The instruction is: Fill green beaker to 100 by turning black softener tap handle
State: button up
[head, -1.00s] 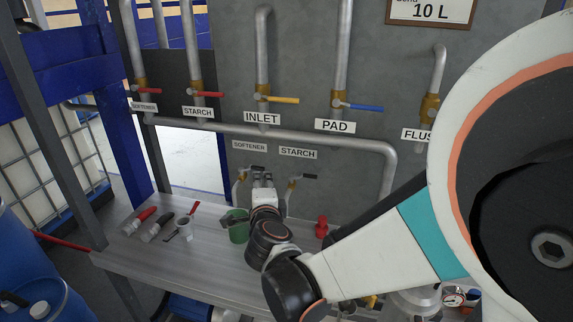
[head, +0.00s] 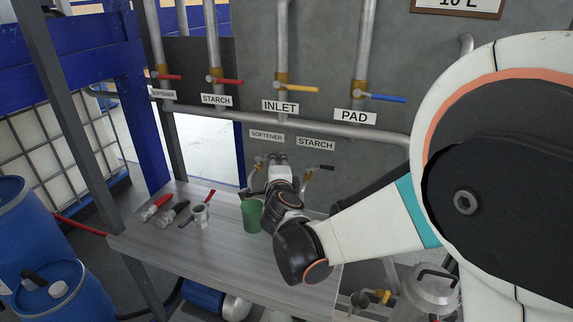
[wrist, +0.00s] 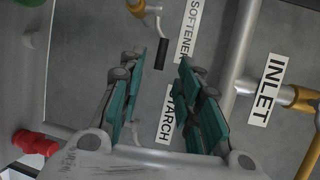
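The green beaker (head: 252,214) stands on the metal table under the small softener tap, left of my gripper; a green edge (wrist: 28,38) shows at the wrist view's top left. The softener tap is brass (wrist: 137,8) with a black handle (wrist: 161,52), beside the SOFTENER label (wrist: 187,30). My gripper (wrist: 160,64) is open, its teal fingers pointing at the wall. The handle appears in the gap between the fingertips; I cannot tell whether it is touched. In the head view my gripper (head: 278,160) partly covers this tap. The beaker's fill level cannot be read.
A starch tap (head: 318,169) with a dark handle is right of my gripper. A white cup (head: 201,215) and red- and black-handled tools (head: 157,207) lie at the table's left. A red object (wrist: 35,143) shows in the wrist view. Blue drums (head: 62,290) stand at left.

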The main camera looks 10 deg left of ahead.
jog(key=shift+b+x, duration=0.6)
jog(key=shift+x, duration=2.5)
grip_shut()
